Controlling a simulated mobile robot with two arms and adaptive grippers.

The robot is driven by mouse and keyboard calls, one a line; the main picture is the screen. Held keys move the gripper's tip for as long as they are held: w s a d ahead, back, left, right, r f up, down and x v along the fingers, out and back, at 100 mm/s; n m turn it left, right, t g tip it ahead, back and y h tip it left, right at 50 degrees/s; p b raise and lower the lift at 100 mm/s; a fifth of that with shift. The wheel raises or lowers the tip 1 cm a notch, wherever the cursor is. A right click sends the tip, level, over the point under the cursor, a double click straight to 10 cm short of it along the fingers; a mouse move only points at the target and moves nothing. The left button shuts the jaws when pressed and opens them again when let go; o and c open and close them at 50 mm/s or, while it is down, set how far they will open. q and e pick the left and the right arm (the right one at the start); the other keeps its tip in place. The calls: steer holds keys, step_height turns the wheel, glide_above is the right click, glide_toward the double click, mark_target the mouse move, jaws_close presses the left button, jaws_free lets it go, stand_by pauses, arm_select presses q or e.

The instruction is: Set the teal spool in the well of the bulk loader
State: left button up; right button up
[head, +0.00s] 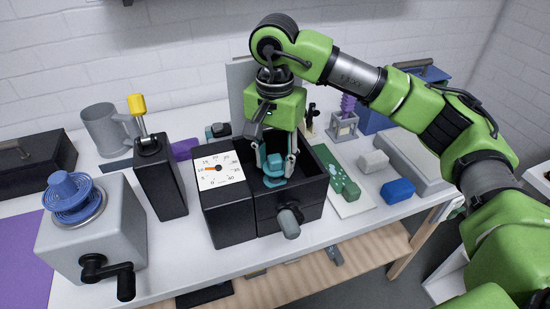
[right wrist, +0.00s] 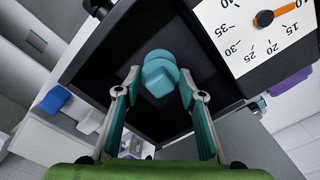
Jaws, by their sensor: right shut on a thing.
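The teal spool (head: 274,181) is between the fingers of my right gripper (head: 276,161), inside the open top of the black box that I take for the bulk loader (head: 222,213). In the right wrist view the spool (right wrist: 160,76) shows between the two fingertips of the gripper (right wrist: 159,79), over the dark well (right wrist: 112,52). My right gripper is shut on it and points down. The spool's underside is hidden, so I cannot tell whether it touches the well floor. My left gripper is not in view.
The box has a white dial (head: 219,169) on its left part and a grey knob (head: 289,222) in front. A grey crank box with a blue spool (head: 70,197) stands left, beside a black box with a yellow-topped lever (head: 138,105). A blue block (head: 398,190) lies right.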

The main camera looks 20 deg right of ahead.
stand_by(0.3)
steer(key=o, duration=1.1)
steer(key=shift+r, duration=0.1)
steer(key=shift+r+p, duration=1.9)
steer(key=shift+r, duration=1.5)
steer(key=shift+r, duration=0.1)
step_height(320, 180, up, 12)
steer(key=shift+f, duration=0.1)
